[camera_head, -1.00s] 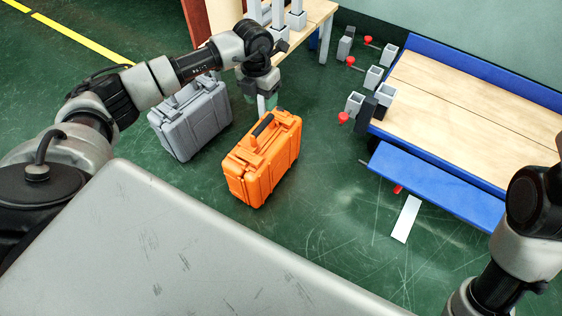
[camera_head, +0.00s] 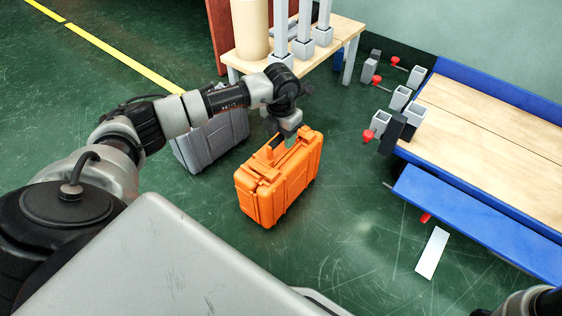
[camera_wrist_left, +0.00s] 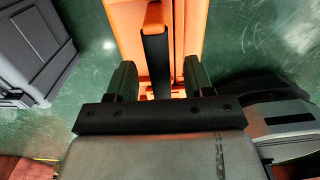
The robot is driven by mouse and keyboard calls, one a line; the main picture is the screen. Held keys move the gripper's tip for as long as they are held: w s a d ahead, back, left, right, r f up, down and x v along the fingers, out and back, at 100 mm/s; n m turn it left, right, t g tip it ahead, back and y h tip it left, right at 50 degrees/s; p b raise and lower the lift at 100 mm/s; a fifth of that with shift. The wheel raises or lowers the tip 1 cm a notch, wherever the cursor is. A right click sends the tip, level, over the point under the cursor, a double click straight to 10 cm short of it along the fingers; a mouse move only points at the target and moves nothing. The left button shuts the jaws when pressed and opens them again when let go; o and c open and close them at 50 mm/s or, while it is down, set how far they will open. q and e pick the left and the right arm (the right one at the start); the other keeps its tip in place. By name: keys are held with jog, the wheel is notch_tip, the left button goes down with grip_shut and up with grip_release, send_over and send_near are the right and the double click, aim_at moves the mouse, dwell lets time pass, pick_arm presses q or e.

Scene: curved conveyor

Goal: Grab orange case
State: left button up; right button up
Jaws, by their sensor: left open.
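The orange case (camera_head: 283,184) stands upright on the green floor in the middle of the head view, its black handle (camera_head: 275,148) on top. My left gripper (camera_head: 278,140) is right above the case at the handle. In the left wrist view the gripper (camera_wrist_left: 158,82) is open, with one finger on each side of the black handle (camera_wrist_left: 155,60), and the orange case (camera_wrist_left: 188,30) lies beyond it. I cannot tell whether the fingers touch the handle. My right gripper is out of view.
A grey case (camera_head: 212,140) stands on the floor just left of the orange case, partly behind my left arm. A wooden table (camera_head: 342,30) with grey posts is behind. A blue-edged wooden platform (camera_head: 480,120) is at right. A white strip (camera_head: 432,252) lies on the floor.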

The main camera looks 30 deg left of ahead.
pick_arm(q)
jog(key=shift+f, duration=0.4)
jog(key=shift+r, duration=0.1)
jog(key=shift+c, duration=0.2)
grip_shut()
jog(key=shift+r, duration=0.1)
dwell(0.8)
